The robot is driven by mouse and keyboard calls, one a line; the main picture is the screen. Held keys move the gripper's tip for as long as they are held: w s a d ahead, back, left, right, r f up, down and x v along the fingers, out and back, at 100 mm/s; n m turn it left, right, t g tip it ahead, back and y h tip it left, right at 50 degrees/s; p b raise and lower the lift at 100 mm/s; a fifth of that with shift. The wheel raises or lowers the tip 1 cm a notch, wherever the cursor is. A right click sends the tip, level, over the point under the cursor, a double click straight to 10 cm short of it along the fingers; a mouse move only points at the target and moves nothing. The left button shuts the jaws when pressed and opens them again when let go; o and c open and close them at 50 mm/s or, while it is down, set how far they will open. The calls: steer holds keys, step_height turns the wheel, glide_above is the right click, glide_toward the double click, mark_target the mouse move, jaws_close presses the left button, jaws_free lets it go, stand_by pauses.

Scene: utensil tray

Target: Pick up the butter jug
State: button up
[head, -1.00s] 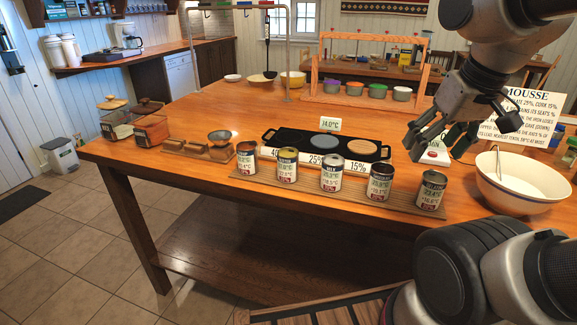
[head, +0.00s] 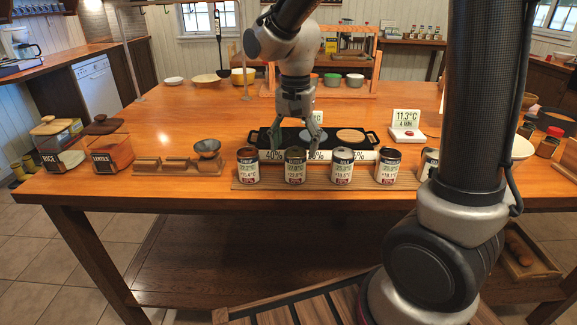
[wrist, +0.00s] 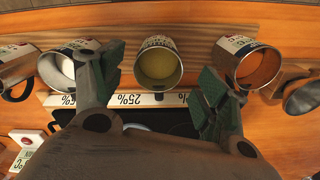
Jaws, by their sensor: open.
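The likely butter jug (head: 295,165) is the second can from the left in the row at the table's front. Its label is too small to read surely. In the wrist view this can (wrist: 157,65) shows yellow contents and stands in the middle, between and beyond my fingers. My gripper (head: 296,143) is open and empty, just above and behind that can in the head view. In the wrist view my gripper (wrist: 155,88) has one finger on each side of it, with a gap to the can on both sides.
A can with white contents (wrist: 68,66) and one with orange-brown contents (wrist: 252,62) flank it closely. The cans stand on a slatted wooden board (head: 215,184). A black tray (head: 372,138) lies behind them. A small metal bowl (head: 207,148) is at left.

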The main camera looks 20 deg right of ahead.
mark_target(295, 168)
step_height(295, 168, down, 8)
steer(key=shift+s+r, duration=0.15)
steer(key=shift+r, duration=0.05)
steer(key=shift+c, duration=0.3)
steer(key=c, duration=1.2)
